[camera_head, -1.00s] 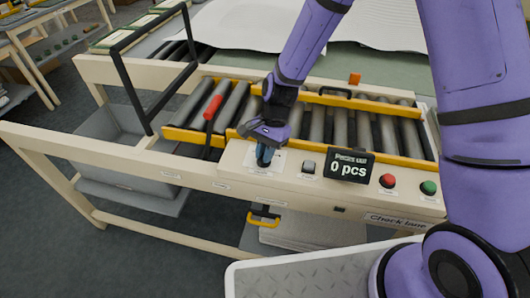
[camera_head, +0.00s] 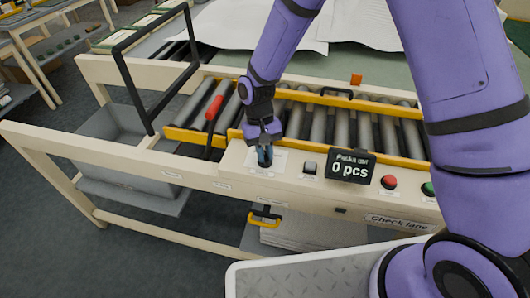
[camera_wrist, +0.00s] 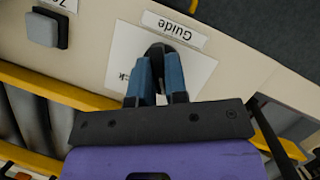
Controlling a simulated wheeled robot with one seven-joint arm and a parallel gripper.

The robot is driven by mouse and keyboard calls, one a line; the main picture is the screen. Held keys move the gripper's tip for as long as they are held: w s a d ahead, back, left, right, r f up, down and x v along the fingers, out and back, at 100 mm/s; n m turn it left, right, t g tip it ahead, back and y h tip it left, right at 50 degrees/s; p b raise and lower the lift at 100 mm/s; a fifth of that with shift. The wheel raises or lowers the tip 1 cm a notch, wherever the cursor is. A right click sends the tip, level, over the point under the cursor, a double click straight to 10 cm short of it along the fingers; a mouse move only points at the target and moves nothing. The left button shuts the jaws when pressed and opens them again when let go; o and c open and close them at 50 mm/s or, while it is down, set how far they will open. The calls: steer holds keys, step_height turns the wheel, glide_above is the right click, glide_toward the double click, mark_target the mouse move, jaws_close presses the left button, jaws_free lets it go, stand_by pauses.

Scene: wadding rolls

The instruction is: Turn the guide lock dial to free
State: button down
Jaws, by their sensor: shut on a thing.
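My gripper (camera_head: 265,158) points down at the left part of the check lane's front panel, and its blue fingers also show in the wrist view (camera_wrist: 158,72). The fingers are shut on the guide lock dial. A strip reading "Guide" (camera_wrist: 175,28) sits beside the plate. Which way the dial points cannot be seen.
A grey square button (camera_head: 309,167) sits right of my gripper, then a display reading "0 pcs" (camera_head: 350,168), a red button (camera_head: 389,182) and a green button (camera_head: 429,188). Yellow guide rails (camera_head: 330,144) and rollers (camera_head: 319,122) run behind. A red handle (camera_head: 214,108) stands to the left.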

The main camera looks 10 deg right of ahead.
steer(key=shift+n+h, duration=0.3)
steer(key=shift+n, duration=0.5)
steer(key=c, duration=1.1)
jaws_free()
steer(key=shift+c, duration=0.2)
steer(key=shift+r, duration=0.1)
steer(key=v, duration=1)
steer(key=shift+a+r, duration=0.15)
steer(key=shift+r, duration=0.2)
